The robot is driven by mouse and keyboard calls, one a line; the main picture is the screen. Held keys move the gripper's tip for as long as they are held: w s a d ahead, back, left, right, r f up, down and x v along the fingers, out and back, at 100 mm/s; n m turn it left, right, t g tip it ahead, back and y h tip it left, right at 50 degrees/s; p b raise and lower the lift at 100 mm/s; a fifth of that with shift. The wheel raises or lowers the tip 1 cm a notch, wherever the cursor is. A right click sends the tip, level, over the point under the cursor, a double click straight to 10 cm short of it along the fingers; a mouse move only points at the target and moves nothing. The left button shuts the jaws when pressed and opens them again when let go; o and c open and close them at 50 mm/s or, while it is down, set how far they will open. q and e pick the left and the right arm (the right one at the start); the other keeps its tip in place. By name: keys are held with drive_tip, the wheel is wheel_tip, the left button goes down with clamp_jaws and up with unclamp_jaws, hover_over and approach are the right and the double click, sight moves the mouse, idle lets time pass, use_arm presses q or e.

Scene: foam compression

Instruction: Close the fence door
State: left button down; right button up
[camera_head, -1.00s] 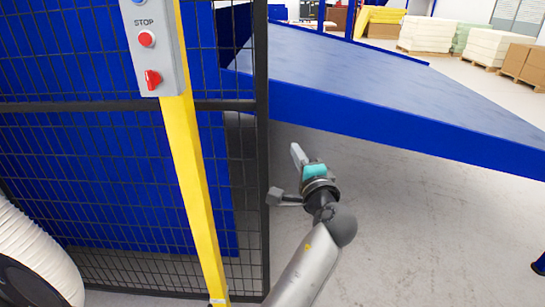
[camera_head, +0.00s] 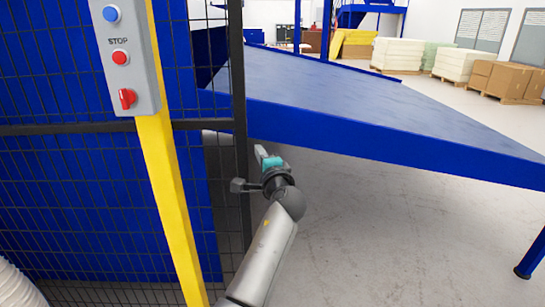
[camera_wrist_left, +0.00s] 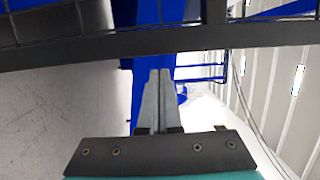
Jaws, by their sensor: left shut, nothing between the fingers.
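The fence door (camera_head: 90,215) is a black wire mesh panel with a dark frame, at the left of the head view. Its upright edge post (camera_head: 238,110) stands beside my left gripper (camera_head: 260,153). The gripper is just right of that post, below the blue table edge, with its fingers shut and empty. Whether it touches the frame cannot be told. In the left wrist view, the shut fingers (camera_wrist_left: 158,90) point toward a dark frame bar (camera_wrist_left: 100,47) crossing the upper part. The door's latch and hinges cannot be made out. My right gripper is not in view.
A yellow post (camera_head: 170,190) carries a grey control box (camera_head: 124,60) with a STOP button in front of the mesh. A large blue table (camera_head: 380,140) fills the middle right. Grey floor (camera_head: 390,240) is clear beneath it. Pallets of boxes (camera_head: 505,80) stand far back.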

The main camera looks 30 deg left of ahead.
sight(199, 151)
use_arm(q)
drive_tip(key=s+a+p, duration=0.2)
drive_tip(key=a, duration=0.2)
drive_tip(key=s+a+p, duration=0.1)
drive_tip(key=s+a, duration=0.2)
drive_tip(key=a, duration=0.1)
drive_tip(key=s+a+p, duration=0.2)
drive_tip(key=s+a, duration=0.1)
drive_tip(key=a, duration=0.2)
drive_tip(key=shift+p, duration=0.3)
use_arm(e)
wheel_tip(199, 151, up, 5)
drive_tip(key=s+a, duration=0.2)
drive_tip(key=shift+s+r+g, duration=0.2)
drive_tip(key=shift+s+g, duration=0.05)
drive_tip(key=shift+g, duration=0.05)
use_arm(q)
drive_tip(key=shift+d, duration=0.1)
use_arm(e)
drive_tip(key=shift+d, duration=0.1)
